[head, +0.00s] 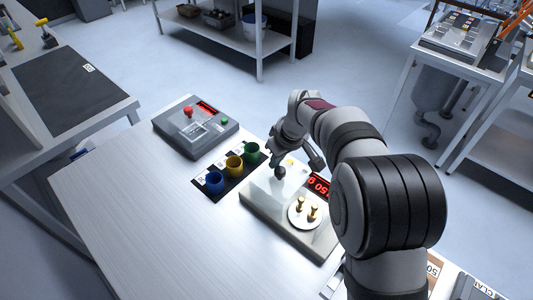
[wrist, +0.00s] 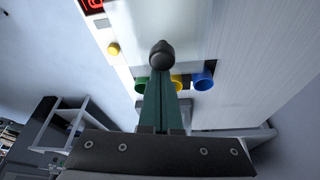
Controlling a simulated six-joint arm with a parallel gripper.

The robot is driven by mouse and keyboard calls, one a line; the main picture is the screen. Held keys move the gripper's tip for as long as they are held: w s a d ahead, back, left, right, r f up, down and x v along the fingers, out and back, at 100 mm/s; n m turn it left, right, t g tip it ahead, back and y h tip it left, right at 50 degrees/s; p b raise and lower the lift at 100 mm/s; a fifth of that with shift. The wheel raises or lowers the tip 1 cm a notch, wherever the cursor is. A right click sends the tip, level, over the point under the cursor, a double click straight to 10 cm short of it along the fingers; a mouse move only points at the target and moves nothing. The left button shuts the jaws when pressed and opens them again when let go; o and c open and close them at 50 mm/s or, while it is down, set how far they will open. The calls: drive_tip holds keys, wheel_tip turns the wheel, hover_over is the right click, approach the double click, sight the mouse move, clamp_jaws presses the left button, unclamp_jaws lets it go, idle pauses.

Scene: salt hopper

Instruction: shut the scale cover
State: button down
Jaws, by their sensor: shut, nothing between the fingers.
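The scale (head: 285,232) is a grey box on the table with a red-lit display (head: 318,186). Its round pan (head: 296,222) holds brass weights (head: 313,213) and looks uncovered. The clear scale cover (head: 263,190) appears to lie over the part beside the pan. Its dark knob (head: 280,172) stands up and also shows in the wrist view (wrist: 161,53). My gripper (head: 277,158) is shut and empty, with its tips close to the knob. In the wrist view the green fingers (wrist: 160,82) lie together, just below the knob; whether they touch it I cannot tell.
Blue (head: 214,181), yellow (head: 234,165) and green (head: 252,152) cups stand on a black mat left of the scale. A grey box with a red button (head: 188,113) stands behind them. The table's front left (head: 130,210) is clear.

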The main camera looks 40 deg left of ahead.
drive_tip(key=d, duration=0.9)
drive_tip(key=shift+d, duration=0.35)
drive_tip(key=shift+f, duration=0.1)
